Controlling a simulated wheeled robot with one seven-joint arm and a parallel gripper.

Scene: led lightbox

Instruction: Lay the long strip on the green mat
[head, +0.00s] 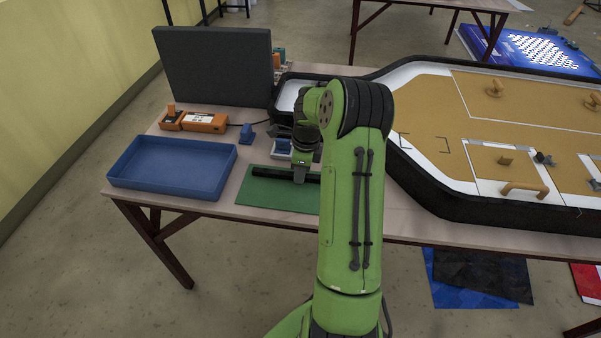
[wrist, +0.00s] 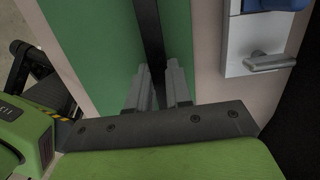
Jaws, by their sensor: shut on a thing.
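The long strip is a thin black bar (head: 262,171) over the green mat (head: 262,196) in the head view. My gripper (head: 300,178) is above the mat, pointing down, with its fingers shut on the strip. In the wrist view the strip (wrist: 149,35) runs away from between the fingertips (wrist: 160,75), with green mat (wrist: 85,35) on both sides of it. I cannot tell whether the strip touches the mat or is held just above it. My arm hides the strip's right end and the mat's right part in the head view.
A blue tray (head: 174,187) lies left of the mat. An orange device (head: 195,121) and a dark upright panel (head: 215,65) stand behind. A white fixture with a handle (wrist: 262,60) is close beside the mat. A large black-rimmed board (head: 430,190) fills the table's right side.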

